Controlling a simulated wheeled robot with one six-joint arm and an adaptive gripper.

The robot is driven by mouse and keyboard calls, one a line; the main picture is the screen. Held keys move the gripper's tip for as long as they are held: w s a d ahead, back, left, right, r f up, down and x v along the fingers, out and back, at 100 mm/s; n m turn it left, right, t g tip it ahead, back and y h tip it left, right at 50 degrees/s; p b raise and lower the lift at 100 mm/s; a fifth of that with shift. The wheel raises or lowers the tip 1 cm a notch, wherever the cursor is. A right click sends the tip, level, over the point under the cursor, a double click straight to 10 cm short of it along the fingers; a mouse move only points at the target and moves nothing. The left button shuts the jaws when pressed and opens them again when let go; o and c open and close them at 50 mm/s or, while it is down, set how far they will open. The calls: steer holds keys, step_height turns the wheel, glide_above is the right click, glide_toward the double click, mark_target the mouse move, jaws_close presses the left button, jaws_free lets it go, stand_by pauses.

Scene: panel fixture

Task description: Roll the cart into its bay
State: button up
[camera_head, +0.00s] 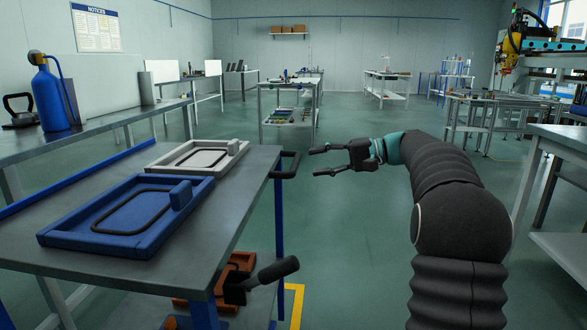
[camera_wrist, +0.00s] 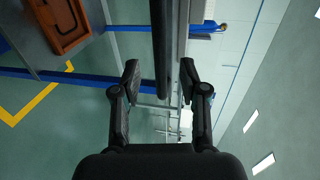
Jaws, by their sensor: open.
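The cart has a grey top (camera_head: 228,195) and blue posts, and stands at the left in the head view. A black bar handle (camera_head: 290,165) sticks out from its right side at top height. My gripper (camera_head: 315,162) is open and empty, just right of this handle, with its fingers pointing at it. In the wrist view, the black handle (camera_wrist: 161,50) runs upright between the two fingertips (camera_wrist: 160,68); no contact shows. A yellow floor line (camera_head: 297,303) shows by the cart's front right post; it also shows in the wrist view (camera_wrist: 38,103). I cannot tell where the bay is.
A blue tray (camera_head: 75,232) and a white tray (camera_head: 160,160) lie on the cart top. An orange tray (camera_head: 238,264) is below. A second black handle (camera_head: 278,269) juts out low in front. A bench (camera_head: 100,118) runs along the left. The floor behind my gripper is clear.

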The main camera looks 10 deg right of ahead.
mark_target(294, 162)
steer(key=x, duration=0.6)
steer(key=shift+w+a+b, duration=0.1)
steer(key=shift+a+b, duration=0.2)
jaws_close()
